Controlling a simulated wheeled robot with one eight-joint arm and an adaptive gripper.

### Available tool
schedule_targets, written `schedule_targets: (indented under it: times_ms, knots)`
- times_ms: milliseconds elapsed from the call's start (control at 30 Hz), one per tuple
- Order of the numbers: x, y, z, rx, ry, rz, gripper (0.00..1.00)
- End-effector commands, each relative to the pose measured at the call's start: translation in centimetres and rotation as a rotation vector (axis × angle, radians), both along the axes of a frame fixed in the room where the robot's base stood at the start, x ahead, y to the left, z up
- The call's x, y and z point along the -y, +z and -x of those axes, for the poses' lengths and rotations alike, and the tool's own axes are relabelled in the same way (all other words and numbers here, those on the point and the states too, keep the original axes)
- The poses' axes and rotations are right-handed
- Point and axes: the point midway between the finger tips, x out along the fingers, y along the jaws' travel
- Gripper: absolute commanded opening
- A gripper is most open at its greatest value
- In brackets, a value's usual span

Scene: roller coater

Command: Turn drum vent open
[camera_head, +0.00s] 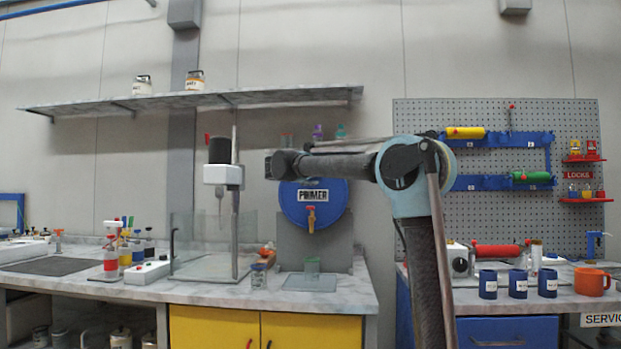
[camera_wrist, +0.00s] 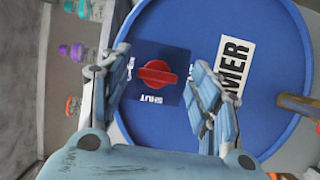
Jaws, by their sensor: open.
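The blue drum (camera_head: 313,218) lies on its stand with its round face forward, bearing a white PRIMER label and a brass tap with a red handle (camera_head: 311,209). In the wrist view the drum face (camera_wrist: 262,25) fills much of the picture. The red vent knob (camera_wrist: 157,73) sits on a dark blue square plate, its bar lying across the picture. A SHUT mark is below it, and a partly hidden mark is at its left. My gripper (camera_wrist: 155,66) is open, its fingers on either side of the knob, apparently not touching it. In the head view my gripper (camera_head: 275,165) hides the vent.
A stirrer on a stand (camera_head: 222,175) with glass panels stands left of the drum. A shelf (camera_head: 190,101) runs above. Small bottles (camera_head: 318,131) show behind the drum top. A pegboard (camera_head: 480,225) is at right.

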Motion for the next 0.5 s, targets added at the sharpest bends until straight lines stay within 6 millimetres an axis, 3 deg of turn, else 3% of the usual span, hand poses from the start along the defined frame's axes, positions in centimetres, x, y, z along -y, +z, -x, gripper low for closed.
schedule_targets:
  times_ms: [233,500]
  knots:
    - [-0.8,0.0,1.3,0.001,0.003,0.001,0.57]
    - [-2.9,0.0,5.9,0.0,0.005,0.0,0.57]
